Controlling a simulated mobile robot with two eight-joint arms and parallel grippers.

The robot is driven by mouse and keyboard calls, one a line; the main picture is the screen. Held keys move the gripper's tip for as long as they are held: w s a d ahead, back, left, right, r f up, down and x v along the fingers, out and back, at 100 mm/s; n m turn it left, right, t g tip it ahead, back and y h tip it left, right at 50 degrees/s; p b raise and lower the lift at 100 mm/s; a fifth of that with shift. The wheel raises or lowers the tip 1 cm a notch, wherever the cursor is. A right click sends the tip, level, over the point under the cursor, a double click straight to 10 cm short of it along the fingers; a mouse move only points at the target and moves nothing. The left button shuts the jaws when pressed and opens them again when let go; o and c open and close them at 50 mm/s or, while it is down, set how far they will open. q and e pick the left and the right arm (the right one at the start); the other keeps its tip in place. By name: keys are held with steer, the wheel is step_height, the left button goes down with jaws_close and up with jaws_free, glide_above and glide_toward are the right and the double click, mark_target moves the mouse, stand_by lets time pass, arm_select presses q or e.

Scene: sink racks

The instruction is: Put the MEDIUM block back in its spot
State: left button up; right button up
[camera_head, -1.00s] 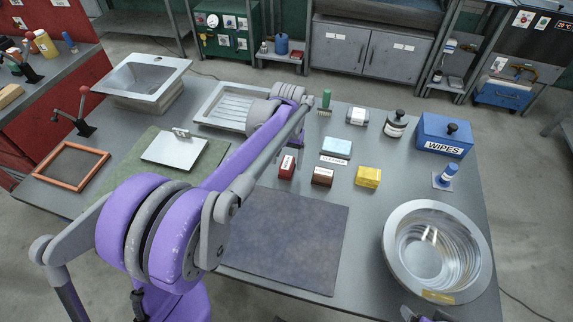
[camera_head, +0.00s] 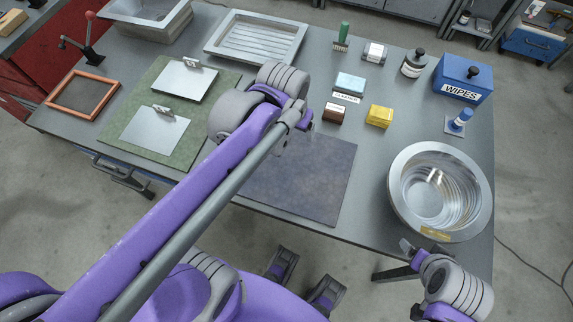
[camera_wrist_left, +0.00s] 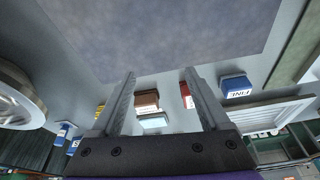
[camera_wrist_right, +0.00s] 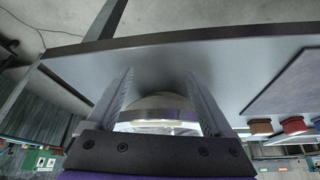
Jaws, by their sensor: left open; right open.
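Several small labelled blocks stand on the grey bench. A brown block (camera_head: 334,113) and a yellow block (camera_head: 379,116) show in the head view. The left wrist view also shows the brown block (camera_wrist_left: 147,100), a red block (camera_wrist_left: 186,95) and a blue block (camera_wrist_left: 236,88) marked FINE. I cannot read MEDIUM on any block. My left arm hides the blue block in the head view. My left gripper (camera_wrist_left: 160,78) is open and empty, with the blocks beyond its fingers. My right gripper (camera_wrist_right: 159,75) is open and empty near the bench's front edge, by the metal bowl.
The metal bowl (camera_head: 440,192) stands at the front right. A dark mat (camera_head: 305,175) lies bare in the middle. A light blue block (camera_head: 350,83) is behind the brown one. A blue WIPES box (camera_head: 462,80) is at the back right. Metal plates lie on a green mat (camera_head: 160,88).

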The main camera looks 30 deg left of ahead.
arm_select(q)
steer(key=s+d+f, duration=0.1)
steer(key=s+f, duration=0.1)
steer(key=s, duration=0.1)
steer(key=s+d+f+t, duration=0.1)
steer(key=s+f, duration=0.1)
steer(key=s+f+m+t, duration=0.1)
steer(key=s+f, duration=0.1)
steer(key=s, duration=0.1)
steer(key=shift+s+d+f, duration=0.15)
steer(key=shift+s+d, duration=0.15)
steer(key=shift+d, duration=0.1)
